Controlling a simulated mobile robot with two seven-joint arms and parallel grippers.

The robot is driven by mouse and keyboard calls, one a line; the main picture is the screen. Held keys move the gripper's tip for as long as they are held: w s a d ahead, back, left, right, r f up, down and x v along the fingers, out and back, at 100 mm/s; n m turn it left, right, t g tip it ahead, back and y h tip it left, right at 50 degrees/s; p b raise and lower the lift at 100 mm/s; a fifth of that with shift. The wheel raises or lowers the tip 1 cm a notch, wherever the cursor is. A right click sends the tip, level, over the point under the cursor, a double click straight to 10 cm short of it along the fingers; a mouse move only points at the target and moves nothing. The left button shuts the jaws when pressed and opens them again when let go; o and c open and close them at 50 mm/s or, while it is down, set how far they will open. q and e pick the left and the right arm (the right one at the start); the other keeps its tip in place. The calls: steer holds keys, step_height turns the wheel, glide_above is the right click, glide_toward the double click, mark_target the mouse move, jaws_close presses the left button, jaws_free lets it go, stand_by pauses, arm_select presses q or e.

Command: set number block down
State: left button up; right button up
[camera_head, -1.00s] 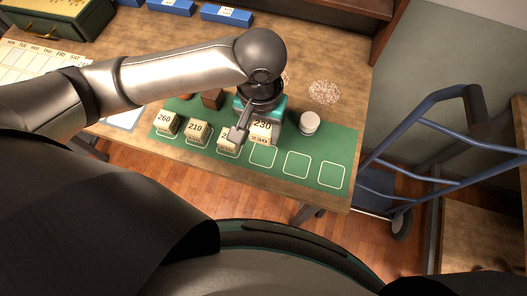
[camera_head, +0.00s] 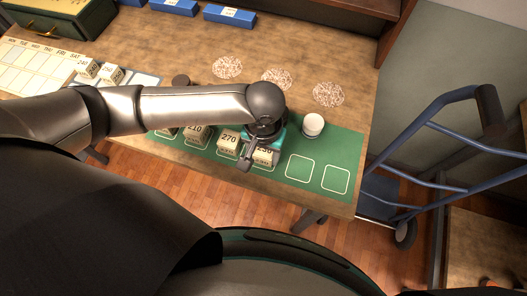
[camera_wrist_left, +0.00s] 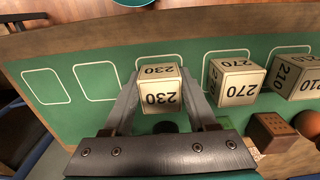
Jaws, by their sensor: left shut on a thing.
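My left gripper (camera_head: 254,160) is shut on the cream 230 block (camera_head: 266,156), low over the green mat (camera_head: 320,154). In the left wrist view the 230 block (camera_wrist_left: 160,95) sits between both fingers, upright at an outlined square. Whether its base touches the mat cannot be told. The 270 block (camera_head: 229,140) stands beside it, and it also shows in the left wrist view (camera_wrist_left: 235,85). The 210 block (camera_head: 197,133) is farther left. A block at the far left is mostly hidden by my arm. My right gripper is not in view.
Two outlined squares (camera_head: 300,168) to the right are empty. A white round container (camera_head: 312,125) stands close to my gripper's right. Several speckled round patches (camera_head: 277,79) lie behind. More number blocks (camera_head: 87,68) are at the back left. A blue hand truck (camera_head: 430,140) stands right of the table.

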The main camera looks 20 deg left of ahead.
mark_target(264, 153)
arm_select(q)
steer(key=o, duration=1.4)
steer(key=shift+f, duration=0.1)
steer(key=shift+c, duration=0.2)
step_height(264, 153, up, 12)
steer(key=p, duration=0.3)
